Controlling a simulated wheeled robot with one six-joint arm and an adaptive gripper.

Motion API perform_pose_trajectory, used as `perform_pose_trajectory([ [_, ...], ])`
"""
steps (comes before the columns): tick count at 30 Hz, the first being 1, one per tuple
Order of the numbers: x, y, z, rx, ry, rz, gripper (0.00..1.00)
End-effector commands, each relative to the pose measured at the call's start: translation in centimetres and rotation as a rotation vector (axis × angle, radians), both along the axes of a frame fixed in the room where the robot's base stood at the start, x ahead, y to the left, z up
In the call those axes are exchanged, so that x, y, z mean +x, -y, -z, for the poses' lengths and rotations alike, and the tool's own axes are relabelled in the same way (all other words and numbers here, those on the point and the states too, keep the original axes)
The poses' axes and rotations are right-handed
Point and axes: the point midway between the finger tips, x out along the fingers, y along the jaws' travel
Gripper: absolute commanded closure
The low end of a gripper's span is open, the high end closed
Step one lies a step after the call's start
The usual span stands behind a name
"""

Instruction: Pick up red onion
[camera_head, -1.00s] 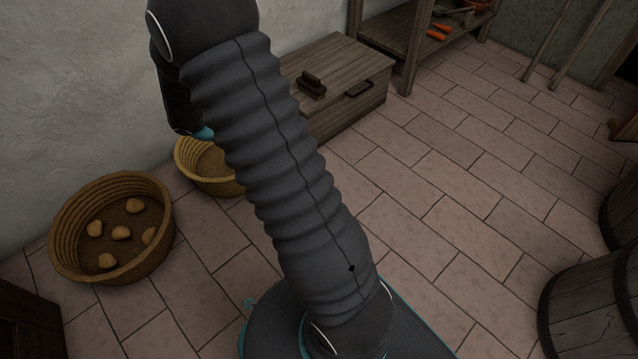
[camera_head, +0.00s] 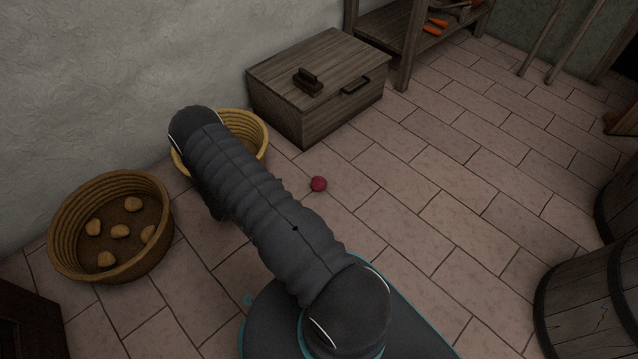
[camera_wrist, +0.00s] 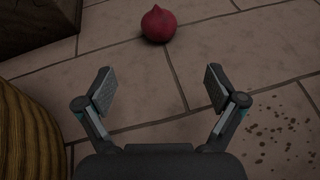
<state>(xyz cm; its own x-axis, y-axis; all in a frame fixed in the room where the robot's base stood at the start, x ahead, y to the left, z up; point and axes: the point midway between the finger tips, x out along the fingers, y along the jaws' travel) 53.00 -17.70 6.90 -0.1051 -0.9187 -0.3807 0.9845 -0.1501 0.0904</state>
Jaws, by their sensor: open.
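The red onion (camera_head: 318,184) lies alone on the tiled floor, to the right of the nearer side of the wicker basket and in front of the wooden chest. In the wrist view the onion (camera_wrist: 158,24) is at the top, a little left of centre, beyond the fingertips. My gripper (camera_wrist: 160,88) is open and empty, its two fingers spread apart with bare tile between them. The onion is apart from both fingers. In the head view my arm hides the gripper.
A wicker basket (camera_head: 247,118) stands by the wall, partly behind my arm; its side also shows in the wrist view (camera_wrist: 28,135). A wooden chest (camera_head: 292,117) stands behind the onion. A basket of potatoes (camera_head: 62,231) is at left, barrels (camera_head: 590,315) at right. Floor between is clear.

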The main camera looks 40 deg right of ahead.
Motion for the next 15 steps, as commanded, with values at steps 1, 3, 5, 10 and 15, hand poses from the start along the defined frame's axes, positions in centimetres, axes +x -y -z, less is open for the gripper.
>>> perform_pose_trajectory([
  [1, -0.2, 0.5, 0.4, 0.0, -0.003, 0.001, 0.06],
  [3, -0.3, 1.5, 0.8, 0.0, -0.003, 0.001, 0.06],
  [5, -0.4, 2.5, 1.2, 0.0, -0.002, 0.002, 0.06],
  [10, -0.7, 5.3, 2.4, 0.0, -0.001, 0.003, 0.06],
  [15, -0.8, 7.2, 3.0, 0.0, 0.0, 0.001, 0.06],
])
